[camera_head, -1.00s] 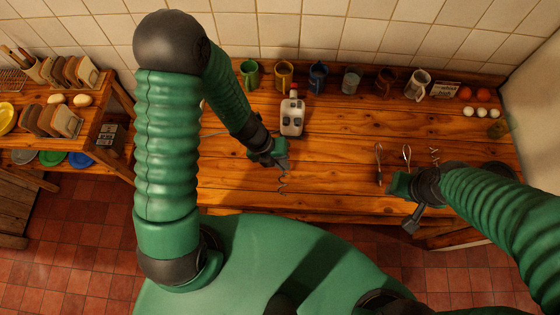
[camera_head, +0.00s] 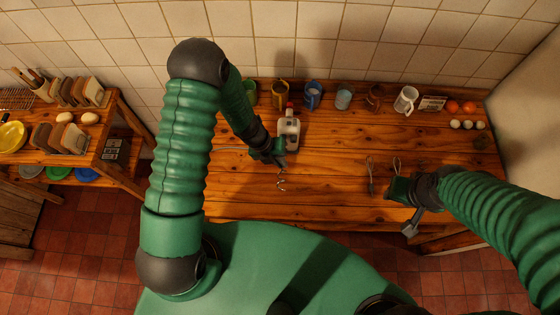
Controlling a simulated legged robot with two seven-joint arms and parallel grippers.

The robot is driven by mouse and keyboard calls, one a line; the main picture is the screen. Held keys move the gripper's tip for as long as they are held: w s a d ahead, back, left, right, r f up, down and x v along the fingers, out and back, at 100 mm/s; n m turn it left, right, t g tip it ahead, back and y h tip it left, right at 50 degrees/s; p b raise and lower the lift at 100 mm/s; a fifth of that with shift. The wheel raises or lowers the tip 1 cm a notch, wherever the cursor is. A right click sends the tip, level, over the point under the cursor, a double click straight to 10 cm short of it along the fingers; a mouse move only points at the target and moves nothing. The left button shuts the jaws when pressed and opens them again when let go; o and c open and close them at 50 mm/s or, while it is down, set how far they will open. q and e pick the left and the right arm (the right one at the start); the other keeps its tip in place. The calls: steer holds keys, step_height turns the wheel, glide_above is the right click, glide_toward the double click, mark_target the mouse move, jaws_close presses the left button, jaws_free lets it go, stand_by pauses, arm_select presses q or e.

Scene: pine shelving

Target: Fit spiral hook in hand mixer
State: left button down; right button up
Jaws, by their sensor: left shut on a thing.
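The hand mixer (camera_head: 290,134), white with a red part at its far end, rests on the wooden counter left of centre. My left gripper (camera_head: 274,160) is just in front of it, shut on a thin metal spiral hook (camera_head: 282,181) that hangs out toward the near side. The gripper looks very close to the mixer's near end; I cannot tell whether they touch. My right gripper (camera_head: 398,190) is low over the counter's front right, apart from the mixer; its fingers are too unclear to read.
Two whisk-like beaters, one left (camera_head: 371,174) and one right (camera_head: 397,166), lie by my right gripper. Several mugs line the wall, including a white mug (camera_head: 405,100). Eggs (camera_head: 467,125) and oranges (camera_head: 469,107) sit at the far right. The counter's middle (camera_head: 335,170) is clear.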

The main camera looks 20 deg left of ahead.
arm_select(q)
steer(key=shift+a, duration=0.15)
steer(key=shift+a, duration=0.15)
stand_by(0.4)
steer(key=shift+r, duration=0.1)
steer(key=shift+p, duration=0.45)
stand_by(0.4)
